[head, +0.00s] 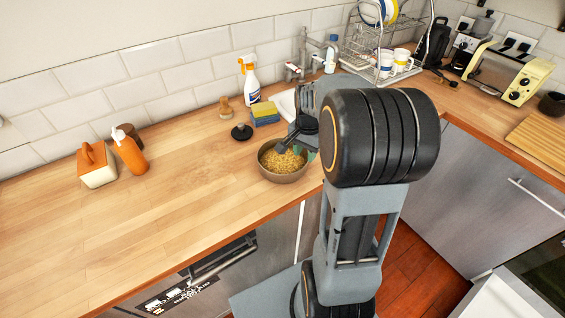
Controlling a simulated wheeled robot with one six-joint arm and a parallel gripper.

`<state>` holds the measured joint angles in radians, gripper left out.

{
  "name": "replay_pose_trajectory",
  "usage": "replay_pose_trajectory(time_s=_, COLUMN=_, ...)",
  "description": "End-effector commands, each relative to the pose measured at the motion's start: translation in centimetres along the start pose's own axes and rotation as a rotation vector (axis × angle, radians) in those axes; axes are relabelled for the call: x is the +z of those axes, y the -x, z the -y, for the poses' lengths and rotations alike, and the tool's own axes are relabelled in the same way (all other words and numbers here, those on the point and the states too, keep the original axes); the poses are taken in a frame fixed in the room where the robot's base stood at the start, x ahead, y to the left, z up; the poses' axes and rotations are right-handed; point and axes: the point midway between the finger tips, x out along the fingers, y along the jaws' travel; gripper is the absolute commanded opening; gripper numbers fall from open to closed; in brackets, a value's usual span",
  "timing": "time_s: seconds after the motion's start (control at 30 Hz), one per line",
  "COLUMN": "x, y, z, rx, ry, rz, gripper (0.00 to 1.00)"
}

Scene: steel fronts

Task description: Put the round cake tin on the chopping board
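A round brown vessel (268,171), filled with yellow bits, sits near the front edge of the wooden counter; it is the only round tin-like thing I can make out. My gripper (290,142) is over its back right rim, pointing down and left. My arm hides part of the gripper and the vessel's right side. I cannot tell whether the fingers touch the rim or are closed on it. A wooden chopping board (543,138) lies flat on the right-hand counter, partly cut off by the picture's edge. Its visible top is bare.
A black-knobbed item (241,132), sponges (265,113) and a spray bottle (250,82) stand behind the vessel. An orange bottle (129,152) and butter dish (97,166) are at left. A dish rack (384,50) and toaster (508,73) stand at the back right. The front left counter is clear.

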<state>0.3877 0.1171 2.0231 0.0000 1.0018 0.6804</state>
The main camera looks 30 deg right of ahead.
Motion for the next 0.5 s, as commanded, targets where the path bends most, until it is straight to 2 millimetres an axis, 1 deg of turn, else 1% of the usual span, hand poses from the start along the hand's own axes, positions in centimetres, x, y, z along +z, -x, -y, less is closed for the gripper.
replay_pose_trajectory(time_s=0.03, x=0.1, y=-0.7, z=0.0, rx=0.003, ry=0.001, rz=0.003, gripper=0.38)
replay_pose_trajectory(time_s=0.1, x=0.1, y=-1.3, z=0.0, rx=0.001, ry=0.002, rz=0.001, gripper=0.38)
replay_pose_trajectory(time_s=0.33, x=0.1, y=-2.5, z=0.0, rx=0.002, ry=0.003, rz=0.002, gripper=0.38)
replay_pose_trajectory(time_s=0.5, x=0.2, y=-4.8, z=-0.2, rx=0.003, ry=0.004, rz=0.004, gripper=0.38)
